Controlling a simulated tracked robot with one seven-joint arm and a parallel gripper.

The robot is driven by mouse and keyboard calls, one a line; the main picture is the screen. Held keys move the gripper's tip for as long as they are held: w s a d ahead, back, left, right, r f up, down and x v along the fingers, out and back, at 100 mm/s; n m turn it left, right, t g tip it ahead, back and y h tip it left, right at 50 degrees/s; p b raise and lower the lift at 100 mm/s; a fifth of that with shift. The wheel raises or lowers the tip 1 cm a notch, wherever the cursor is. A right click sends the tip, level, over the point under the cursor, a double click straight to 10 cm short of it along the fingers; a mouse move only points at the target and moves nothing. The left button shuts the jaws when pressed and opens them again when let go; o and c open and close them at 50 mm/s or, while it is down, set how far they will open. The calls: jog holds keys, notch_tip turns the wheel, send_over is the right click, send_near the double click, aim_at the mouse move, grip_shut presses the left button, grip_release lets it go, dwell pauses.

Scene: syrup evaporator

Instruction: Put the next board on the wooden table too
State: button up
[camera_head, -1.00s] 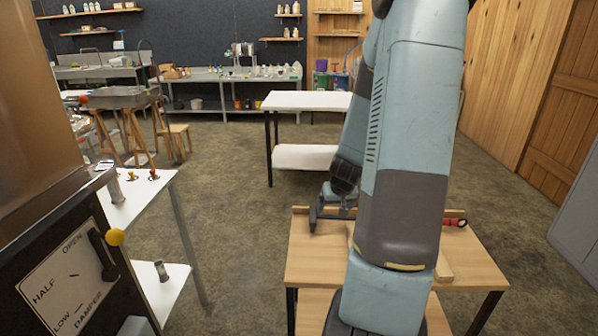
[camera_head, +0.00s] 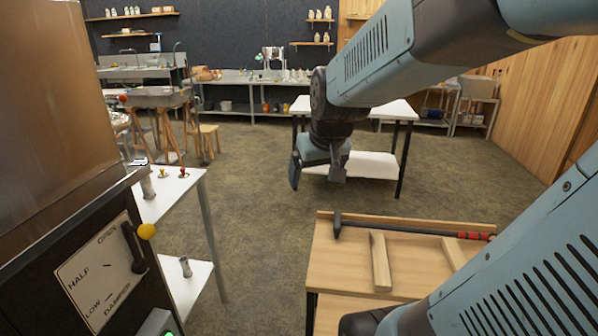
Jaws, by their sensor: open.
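The wooden table (camera_head: 345,277) stands at the lower right, partly covered by my arm. A short, pale wooden board (camera_head: 380,262) lies on it near the middle. A second pale board (camera_head: 454,252) lies to its right, its near end hidden by my arm. My gripper (camera_head: 317,176) hangs in the air left of and beyond the wooden table, in front of the white table. Its jaws point down, are open, and appear empty. I see no other loose board clearly.
A long tool with a dark head (camera_head: 338,224) and red-black handle lies along the table's back edge. A white table (camera_head: 385,108) stands behind. A white shelf stand (camera_head: 170,187) and a damper panel (camera_head: 95,272) are at left. Floor between is clear.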

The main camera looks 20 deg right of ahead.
jog(key=s+a+r, duration=0.2)
jog(key=s+r, duration=0.2)
jog(key=s, duration=0.5)
jog(key=shift+s+a+r, duration=0.25)
jog(key=shift+r, duration=0.05)
dwell(0.6)
